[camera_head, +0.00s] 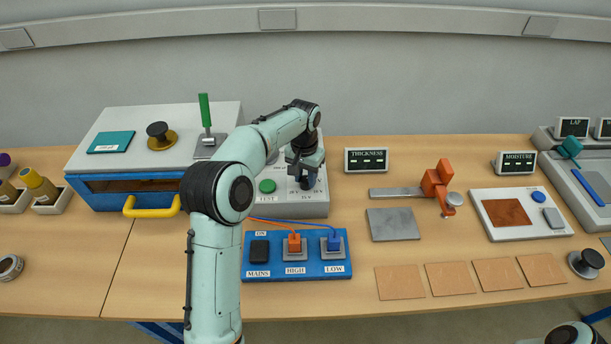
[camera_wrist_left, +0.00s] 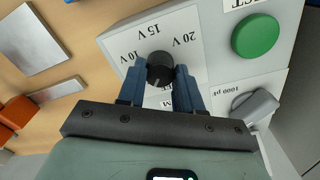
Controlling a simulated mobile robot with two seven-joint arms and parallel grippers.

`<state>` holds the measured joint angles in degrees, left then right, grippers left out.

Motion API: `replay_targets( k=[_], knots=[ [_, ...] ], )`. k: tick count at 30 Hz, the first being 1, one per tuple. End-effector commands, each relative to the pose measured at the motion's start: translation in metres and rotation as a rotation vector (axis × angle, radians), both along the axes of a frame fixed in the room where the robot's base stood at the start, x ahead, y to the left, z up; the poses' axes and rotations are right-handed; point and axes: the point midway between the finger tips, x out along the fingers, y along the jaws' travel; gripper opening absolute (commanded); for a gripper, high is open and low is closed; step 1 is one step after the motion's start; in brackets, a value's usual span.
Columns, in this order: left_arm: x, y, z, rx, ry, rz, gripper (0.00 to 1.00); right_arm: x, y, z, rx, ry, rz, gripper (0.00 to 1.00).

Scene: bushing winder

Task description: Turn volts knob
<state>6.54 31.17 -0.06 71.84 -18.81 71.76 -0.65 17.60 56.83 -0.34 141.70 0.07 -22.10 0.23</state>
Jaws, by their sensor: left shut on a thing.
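The volts knob (camera_wrist_left: 160,65) is a round black dial on a white panel printed with 10 V, 15 V and 20 V. A small pale mark shows on its side toward my gripper. My left gripper (camera_wrist_left: 160,76) has one blue finger on each side of the knob, shut on it. In the head view my left gripper (camera_head: 305,180) reaches down onto the right part of the grey tester box (camera_head: 290,211), and the fingers mostly hide the knob there.
The green TEST button (camera_head: 267,186) sits left of the knob. A grey lever-like part (camera_wrist_left: 256,106) is near it in the wrist view. A blue switch panel (camera_head: 297,271) with orange and blue plugs lies in front. A grey plate (camera_head: 393,224) lies to the right.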

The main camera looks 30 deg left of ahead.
Motion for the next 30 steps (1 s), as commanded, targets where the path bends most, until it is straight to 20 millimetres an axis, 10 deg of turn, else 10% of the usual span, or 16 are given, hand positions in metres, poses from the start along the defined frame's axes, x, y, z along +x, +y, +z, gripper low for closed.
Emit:
replay_targets(
  k=[30],
  knots=[
    [0.0020,0.0002,0.0016,0.000,-0.005,-0.965,0.04,0.0003,-0.0001,0.0002,0.000,0.000,0.000,0.00]
  ],
)
